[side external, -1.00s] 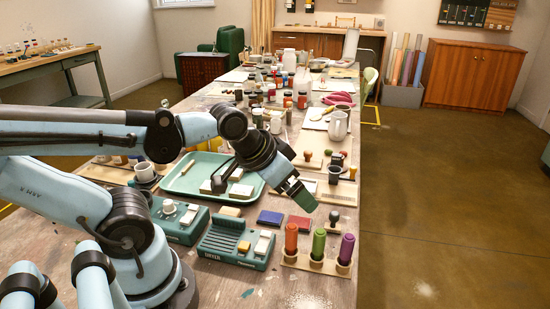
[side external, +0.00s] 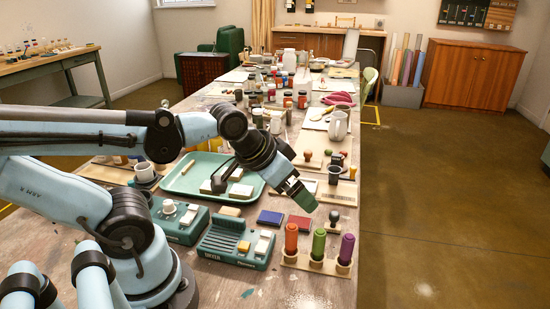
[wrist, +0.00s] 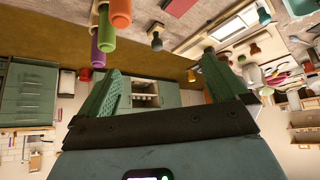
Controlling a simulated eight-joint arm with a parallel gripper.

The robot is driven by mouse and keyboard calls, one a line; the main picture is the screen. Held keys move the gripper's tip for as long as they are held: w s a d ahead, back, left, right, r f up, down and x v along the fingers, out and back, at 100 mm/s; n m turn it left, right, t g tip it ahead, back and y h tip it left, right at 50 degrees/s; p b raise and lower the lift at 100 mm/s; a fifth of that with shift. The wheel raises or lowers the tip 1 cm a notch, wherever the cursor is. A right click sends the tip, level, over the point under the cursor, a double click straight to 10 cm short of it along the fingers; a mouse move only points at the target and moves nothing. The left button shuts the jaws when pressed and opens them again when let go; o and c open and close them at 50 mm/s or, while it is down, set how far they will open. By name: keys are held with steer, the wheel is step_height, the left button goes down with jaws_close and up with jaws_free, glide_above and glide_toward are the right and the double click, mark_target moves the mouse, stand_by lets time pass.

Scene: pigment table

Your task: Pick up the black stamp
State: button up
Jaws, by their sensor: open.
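A small stamp with a dark, near-black knob (side external: 334,217) stands on the table just right of the red ink pad, behind the row of coloured tubes. It also shows in the wrist view (wrist: 156,38), at the top, beyond and between my fingers. My gripper (side external: 303,199) is in the air up and left of this stamp in the side view, pointing down and right. In the wrist view its green fingers (wrist: 160,72) are spread apart with nothing between them. They do not touch the stamp.
Orange, green and purple tubes (side external: 319,244) stand in a wooden holder in front. Blue (side external: 270,218) and red (side external: 300,226) pads lie nearby. A green device (side external: 235,246) and a green tray (side external: 190,176) are to the left. Other stamps and a dark cup (side external: 334,175) stand behind.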

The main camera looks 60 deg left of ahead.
stand_by(0.3)
steer(key=c, duration=0.8)
steer(key=shift+w, duration=0.1)
steer(key=m+g+h, duration=0.2)
steer(key=m+g, duration=0.1)
steer(key=m, duration=0.1)
glide_toward(332, 214)
steer(key=shift+x, duration=5.7)
